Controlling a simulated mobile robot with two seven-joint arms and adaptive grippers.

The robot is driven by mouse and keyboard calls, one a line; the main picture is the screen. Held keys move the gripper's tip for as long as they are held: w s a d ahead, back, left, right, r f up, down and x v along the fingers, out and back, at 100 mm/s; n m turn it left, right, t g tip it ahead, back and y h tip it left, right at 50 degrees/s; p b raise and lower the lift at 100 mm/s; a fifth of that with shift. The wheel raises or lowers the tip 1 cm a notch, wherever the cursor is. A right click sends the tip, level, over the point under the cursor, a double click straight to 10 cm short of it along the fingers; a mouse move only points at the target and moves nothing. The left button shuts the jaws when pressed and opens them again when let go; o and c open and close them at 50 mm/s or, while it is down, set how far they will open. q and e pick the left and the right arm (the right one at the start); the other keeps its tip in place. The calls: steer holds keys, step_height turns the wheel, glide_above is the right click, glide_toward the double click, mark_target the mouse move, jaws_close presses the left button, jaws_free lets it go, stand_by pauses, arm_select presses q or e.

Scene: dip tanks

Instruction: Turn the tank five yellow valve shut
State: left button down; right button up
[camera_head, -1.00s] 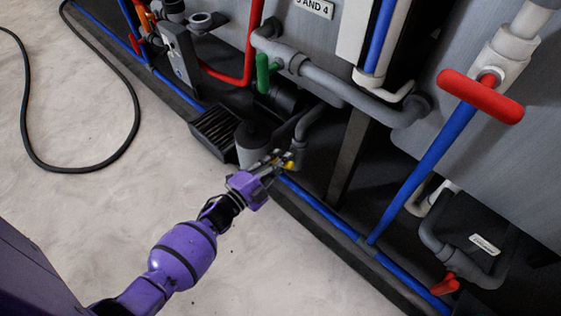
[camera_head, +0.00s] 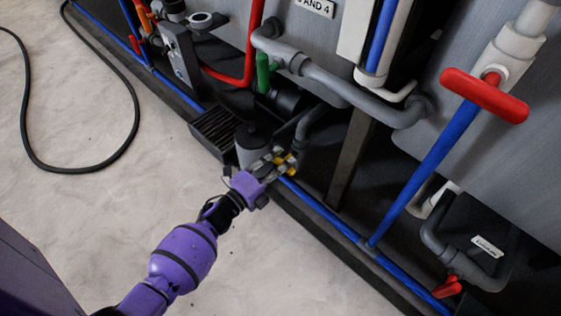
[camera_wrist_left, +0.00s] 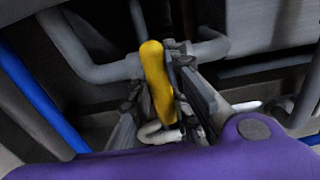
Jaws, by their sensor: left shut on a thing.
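The yellow valve (camera_head: 291,169) is low by the tank base, at the end of a grey pipe. In the head view, it is mostly hidden by my left gripper (camera_head: 276,162). In the left wrist view, its long yellow handle (camera_wrist_left: 156,80) stands nearly upright in the picture, leaning slightly. My left gripper (camera_wrist_left: 158,100) has one finger on each side of the handle and is shut on it. The tank number is not readable here. My right gripper is not in view.
A grey cylinder (camera_head: 252,148) and a black grate (camera_head: 213,130) are just left of the gripper. A blue pipe (camera_head: 325,213) runs along the floor edge. A green valve (camera_head: 263,74) and a large red valve (camera_head: 484,95) are higher up.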

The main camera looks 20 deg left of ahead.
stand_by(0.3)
arm_select(q)
steer(key=c, duration=1.6)
jaws_free()
steer(key=shift+c, duration=0.2)
steer(key=v, duration=1.2)
